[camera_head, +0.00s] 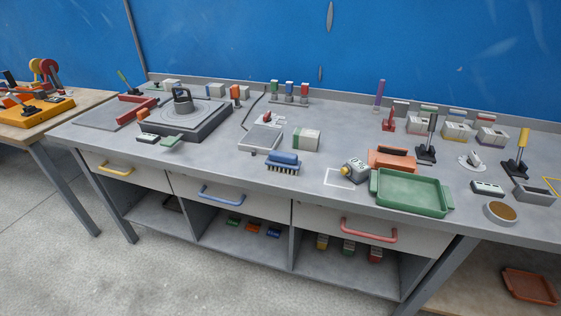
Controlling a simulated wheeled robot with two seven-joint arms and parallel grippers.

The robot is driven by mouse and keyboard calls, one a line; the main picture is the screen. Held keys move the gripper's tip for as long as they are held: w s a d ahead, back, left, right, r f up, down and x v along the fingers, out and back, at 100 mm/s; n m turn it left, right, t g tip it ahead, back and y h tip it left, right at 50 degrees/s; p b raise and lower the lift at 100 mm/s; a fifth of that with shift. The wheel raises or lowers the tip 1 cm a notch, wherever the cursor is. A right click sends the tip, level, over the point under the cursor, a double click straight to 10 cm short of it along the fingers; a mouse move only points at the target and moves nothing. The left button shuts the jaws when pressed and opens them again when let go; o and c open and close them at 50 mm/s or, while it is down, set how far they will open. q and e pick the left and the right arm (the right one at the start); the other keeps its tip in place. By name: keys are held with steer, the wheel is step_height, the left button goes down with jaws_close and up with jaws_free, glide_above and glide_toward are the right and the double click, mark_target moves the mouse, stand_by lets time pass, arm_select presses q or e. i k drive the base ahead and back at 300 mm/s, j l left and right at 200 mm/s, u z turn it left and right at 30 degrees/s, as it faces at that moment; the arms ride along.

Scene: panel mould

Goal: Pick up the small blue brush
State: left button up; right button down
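A small blue brush (283,160) with dark bristles pointing down stands on the grey workbench (230,172), close to its front edge and near the middle. Its blue back faces up and nothing covers it. Neither of my grippers shows in the head view.
Behind the brush are a grey flat-topped device (262,138) and a white-and-green box (306,139). To its right are a small grey device with a yellow knob (355,170) and a green tray (412,208). Below the front edge are drawers with a blue handle (221,197) and a red handle (369,234).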

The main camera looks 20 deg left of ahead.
mark_target(279, 160)
steer(key=i+j+z, duration=0.15)
steer(key=j, duration=0.15)
steer(key=i+j+z, duration=0.1)
steer(key=j, duration=0.2)
steer(key=i+j+z, duration=0.15)
steer(key=j, duration=0.2)
steer(key=i+j+z, duration=0.15)
steer(key=j, duration=0.2)
